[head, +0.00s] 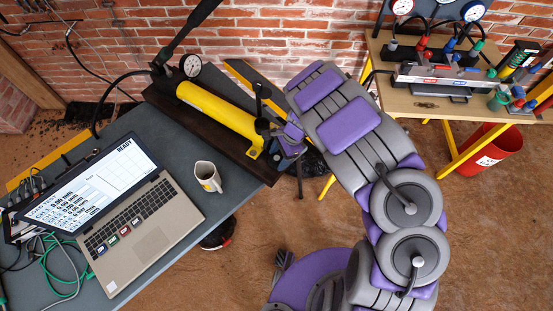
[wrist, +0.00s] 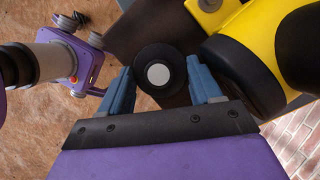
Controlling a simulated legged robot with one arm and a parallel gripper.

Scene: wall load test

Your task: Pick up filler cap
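The filler cap (wrist: 157,72), a round black disc with a pale grey centre, shows in the wrist view between the two blue fingers of my gripper (wrist: 160,66). The fingers are apart, one on each side of it, with their tips close to its edge. I cannot tell whether they touch it. In the head view my gripper (head: 274,131) is at the right end of the yellow pump cylinder (head: 214,109), by the bench corner. The cap cannot be made out clearly there.
The pump lies on a dark board on the grey bench (head: 165,232). A white mug (head: 207,177) and an open laptop (head: 147,215) stand on the bench. A wooden table (head: 393,101) with gauges and fittings is at the right, above a red bucket (head: 490,150).

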